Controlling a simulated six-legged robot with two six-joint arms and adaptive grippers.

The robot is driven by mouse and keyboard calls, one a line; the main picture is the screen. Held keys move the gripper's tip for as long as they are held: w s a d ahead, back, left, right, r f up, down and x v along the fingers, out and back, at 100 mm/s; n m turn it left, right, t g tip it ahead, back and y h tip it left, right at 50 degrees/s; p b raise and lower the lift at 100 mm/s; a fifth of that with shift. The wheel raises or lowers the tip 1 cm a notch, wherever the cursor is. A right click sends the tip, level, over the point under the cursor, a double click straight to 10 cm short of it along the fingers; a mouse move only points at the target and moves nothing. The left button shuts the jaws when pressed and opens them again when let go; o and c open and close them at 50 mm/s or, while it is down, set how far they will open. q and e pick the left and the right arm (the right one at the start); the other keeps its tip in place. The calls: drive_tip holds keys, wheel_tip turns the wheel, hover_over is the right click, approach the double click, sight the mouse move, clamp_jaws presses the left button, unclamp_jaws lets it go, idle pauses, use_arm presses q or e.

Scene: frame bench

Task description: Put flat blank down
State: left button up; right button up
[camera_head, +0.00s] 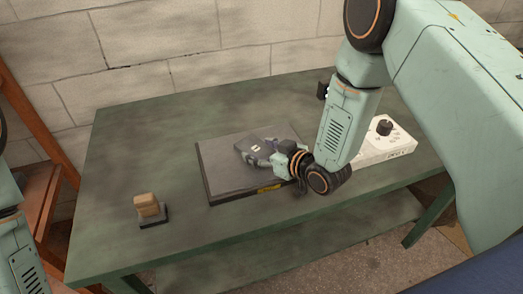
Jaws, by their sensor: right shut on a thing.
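The flat blank (253,148) is a thin dark grey piece with a small white mark. My right gripper (268,157) is shut on its near right side. The blank shows over the far part of a dark flat plate (228,181) on the bench; I cannot tell whether it touches the plate or hangs just above it. My right forearm comes down from the upper right and hides the plate's right part. My left arm shows at the left edge, with its gripper out of view.
The green bench (135,155) stands against a block wall. A wooden-handled block on a dark base (147,208) stands at the front left. A white box with a black knob (385,141) is at the right, behind my forearm. The bench's back left is clear.

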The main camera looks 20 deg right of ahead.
drive_tip(key=o, duration=1.3)
drive_tip(key=shift+s+a+r, duration=0.2)
drive_tip(key=shift+a, duration=0.15)
drive_tip(key=shift+c, duration=0.2)
drive_tip(key=shift+w+d+f, duration=0.15)
drive_tip(key=shift+d, duration=0.25)
drive_tip(key=p+v, duration=0.1)
drive_tip(key=v, duration=0.9)
drive_tip(key=shift+r, duration=0.2)
drive_tip(key=shift+s+d+r, duration=0.1)
drive_tip(key=shift+s+r, duration=0.1)
drive_tip(key=shift+s, duration=0.25)
drive_tip(key=shift+s+r, duration=0.15)
drive_tip(key=shift+s, duration=0.35)
